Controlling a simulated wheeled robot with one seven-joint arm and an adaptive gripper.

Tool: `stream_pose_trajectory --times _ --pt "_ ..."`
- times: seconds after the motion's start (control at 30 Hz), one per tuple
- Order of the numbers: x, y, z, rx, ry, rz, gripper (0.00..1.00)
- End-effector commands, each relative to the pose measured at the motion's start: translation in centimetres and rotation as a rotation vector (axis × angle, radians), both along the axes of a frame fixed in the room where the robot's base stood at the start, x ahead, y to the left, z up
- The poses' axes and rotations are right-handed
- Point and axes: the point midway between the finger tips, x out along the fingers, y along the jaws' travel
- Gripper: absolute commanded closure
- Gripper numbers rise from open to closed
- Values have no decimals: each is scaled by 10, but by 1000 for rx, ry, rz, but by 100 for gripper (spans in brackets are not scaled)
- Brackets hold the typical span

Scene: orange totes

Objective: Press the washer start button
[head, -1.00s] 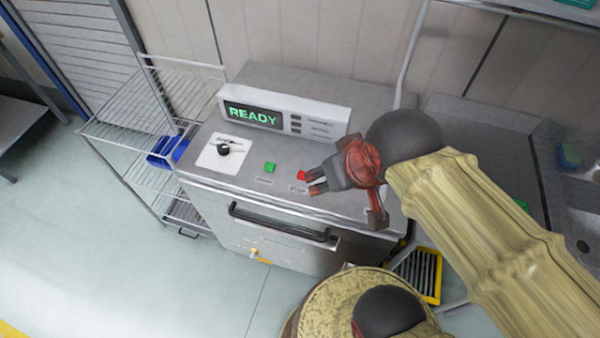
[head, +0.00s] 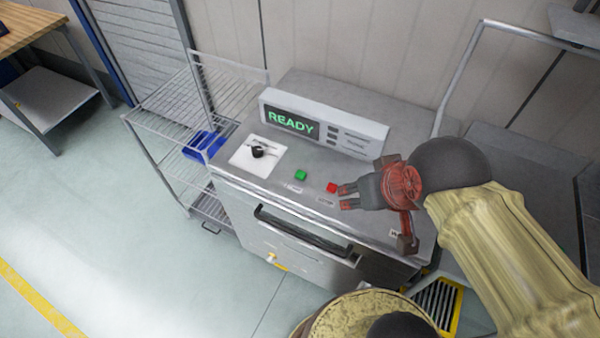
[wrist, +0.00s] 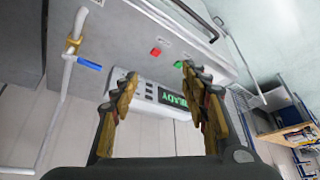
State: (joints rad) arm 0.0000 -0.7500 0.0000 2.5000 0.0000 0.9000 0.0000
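The washer (head: 300,222) is a grey metal machine with a sloping top panel. A green button (head: 300,175) and a red button (head: 332,187) sit on the panel, green to the left of red. A raised display (head: 291,121) behind them reads READY in green. My gripper (head: 343,196) is above the panel at the right, its fingertips beside the red button and apart from the green one. In the wrist view the two fingers (wrist: 160,82) are spread with nothing between them; the red button (wrist: 156,52) and green button (wrist: 179,64) show beyond them.
A black knob (head: 260,151) on a white plate is left of the buttons. A dark handle (head: 303,231) runs along the washer's front. A wire rack (head: 175,110) with a blue bin (head: 204,145) stands at left. A metal sink area (head: 520,185) lies right. Open floor is at front left.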

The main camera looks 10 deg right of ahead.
Motion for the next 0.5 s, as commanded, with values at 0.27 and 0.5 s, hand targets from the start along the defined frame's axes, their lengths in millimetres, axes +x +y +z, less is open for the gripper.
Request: stream_pose_trajectory --times 0.27,0.5 --pt "0 0 0 0 0 0 72" --pt "0 0 0 0 0 0 86"
